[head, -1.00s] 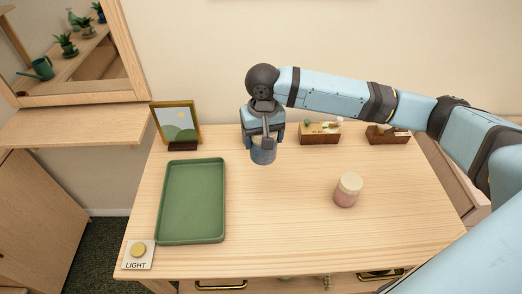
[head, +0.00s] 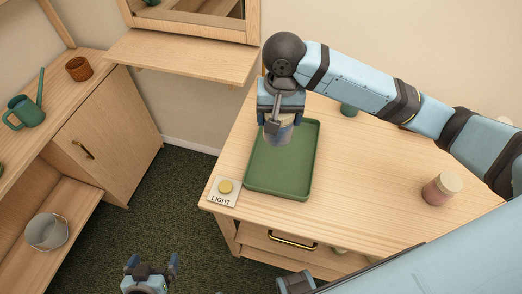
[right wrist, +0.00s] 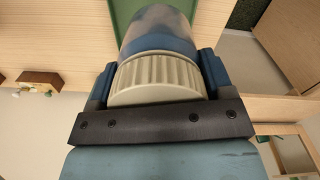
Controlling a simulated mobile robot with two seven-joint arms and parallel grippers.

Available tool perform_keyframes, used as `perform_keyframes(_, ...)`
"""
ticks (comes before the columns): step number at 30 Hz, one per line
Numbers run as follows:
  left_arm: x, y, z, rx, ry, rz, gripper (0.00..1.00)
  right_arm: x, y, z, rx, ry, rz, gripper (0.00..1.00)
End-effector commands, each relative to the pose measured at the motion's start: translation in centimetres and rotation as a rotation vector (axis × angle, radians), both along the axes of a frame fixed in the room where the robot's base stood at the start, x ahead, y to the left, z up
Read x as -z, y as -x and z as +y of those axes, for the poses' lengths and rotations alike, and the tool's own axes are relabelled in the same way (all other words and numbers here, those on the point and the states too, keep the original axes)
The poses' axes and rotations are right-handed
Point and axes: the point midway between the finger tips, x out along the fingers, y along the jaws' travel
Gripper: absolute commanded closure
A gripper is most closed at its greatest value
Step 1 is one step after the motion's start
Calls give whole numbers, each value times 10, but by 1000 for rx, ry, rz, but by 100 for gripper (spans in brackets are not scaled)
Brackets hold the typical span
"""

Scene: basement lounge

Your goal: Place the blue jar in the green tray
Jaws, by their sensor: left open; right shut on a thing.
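The blue jar (head: 278,136) has a pale ribbed lid and is held by my right gripper (head: 280,118), whose arm comes in from the right. The jar hangs over the far left part of the green tray (head: 290,186); I cannot tell its exact height above it. In the right wrist view the jar (right wrist: 160,35) sits lid-first between the fingers, with part of the green tray (right wrist: 123,12) beyond it. My left gripper (head: 151,268) is open and empty at the bottom, over the carpet and away from the table.
A pink jar with a pale lid (head: 440,188) stands on the table's right. A LIGHT button plate (head: 224,191) lies by the near left corner, next to the tray. A green object (head: 348,110) is partly hidden behind my right arm. The table's middle is clear.

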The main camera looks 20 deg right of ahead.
Motion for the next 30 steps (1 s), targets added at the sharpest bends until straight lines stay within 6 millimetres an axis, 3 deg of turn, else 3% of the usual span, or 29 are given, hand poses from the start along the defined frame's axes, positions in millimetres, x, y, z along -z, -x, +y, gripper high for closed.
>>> perform_keyframes(7,1,0,-1,2,1,0,0,9,5,4,18,0,0,54)
perform_keyframes(21,2,0,-4,2,6,0,0,127,6,3,18,1,1,54)
perform_keyframes(24,2,0,-4,1,6,0,0,144,6,3,17,1,-1,54)
perform_keyframes(30,2,0,-3,0,6,-2,0,159,6,4,17,-1,-1,54)
